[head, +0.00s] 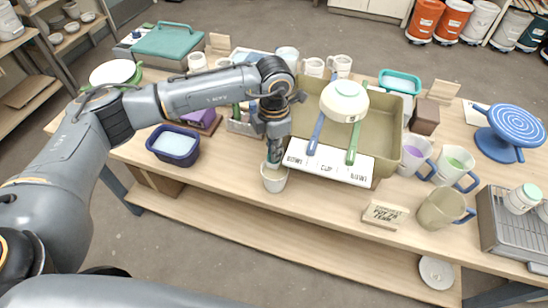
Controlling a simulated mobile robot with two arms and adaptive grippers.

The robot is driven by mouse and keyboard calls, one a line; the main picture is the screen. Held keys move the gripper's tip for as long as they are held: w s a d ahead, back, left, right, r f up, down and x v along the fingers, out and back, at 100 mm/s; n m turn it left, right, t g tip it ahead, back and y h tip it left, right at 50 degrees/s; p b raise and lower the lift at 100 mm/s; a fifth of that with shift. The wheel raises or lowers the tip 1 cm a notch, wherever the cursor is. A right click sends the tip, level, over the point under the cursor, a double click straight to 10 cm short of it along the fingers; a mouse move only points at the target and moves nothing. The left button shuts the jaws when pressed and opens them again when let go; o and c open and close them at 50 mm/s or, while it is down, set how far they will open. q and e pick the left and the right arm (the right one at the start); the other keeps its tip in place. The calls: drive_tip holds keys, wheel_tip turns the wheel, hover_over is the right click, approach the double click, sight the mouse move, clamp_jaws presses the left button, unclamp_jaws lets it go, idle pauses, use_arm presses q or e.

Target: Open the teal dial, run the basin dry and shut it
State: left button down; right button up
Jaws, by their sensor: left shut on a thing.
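My left gripper (273,134) is shut on a slim teal-grey piece (274,152), in front of the left end of the large olive basin (397,132). The gripper hides much of this piece, and I cannot tell whether it is the teal dial. Its lower end meets or enters a small white cup (275,181) at the bench's front edge. A white bowl with a green spot (344,98) rests over the olive basin. A smaller dark blue basin (177,158) at left holds pale liquid. My right gripper is not in view.
A lettered white strip (327,162) fronts the olive basin, with a blue handle (317,133) and a green handle (353,145) over it. Mugs (443,208), a sign (386,213) and a metal rack (505,235) stand right. The front edge between cup and sign is clear.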

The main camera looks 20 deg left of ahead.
use_arm(q)
drive_tip(key=m+b, duration=0.5)
drive_tip(key=b, duration=0.1)
drive_tip(key=shift+f+b, duration=0.2)
drive_tip(key=shift+b, duration=0.1)
drive_tip(key=shift+r+m+b, duration=0.1)
drive_tip(key=shift+m+b, duration=0.9)
drive_tip(key=shift+m, duration=0.2)
drive_tip(key=shift+r+m+b, duration=0.15)
drive_tip(key=shift+m+b, duration=0.45)
drive_tip(key=c, duration=1.7)
unclamp_jaws()
wheel_tip(320, 180, up, 12)
drive_tip(key=shift+r, duration=0.1)
